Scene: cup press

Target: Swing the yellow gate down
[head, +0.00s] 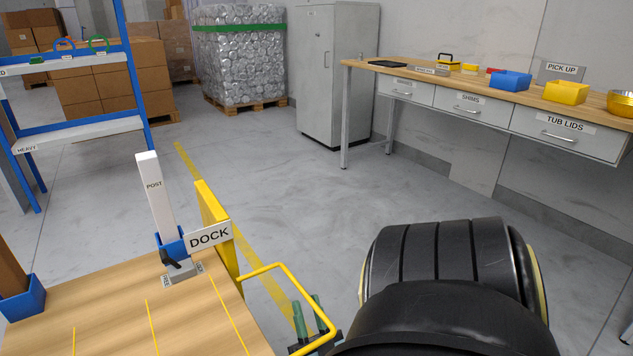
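The yellow gate (212,222) is an upright panel seen nearly edge-on at the right edge of the wooden table, behind the DOCK sign. A yellow tube loop (272,267) runs from its lower end out over the floor side. My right gripper (308,310) is at the loop's outer side, low in the picture. Its two green fingers stand a little apart, with the tube passing close by or between them. Whether they grip it is unclear. My large black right arm hides part of the area beside it. My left gripper is out of view.
A white post (155,200) in a blue holder with a black lever (172,258) stands by the DOCK sign (209,236). The wooden table (110,315) has yellow lines. A blue bin (22,300) is at its left. The floor beyond is clear up to the workbench (480,84).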

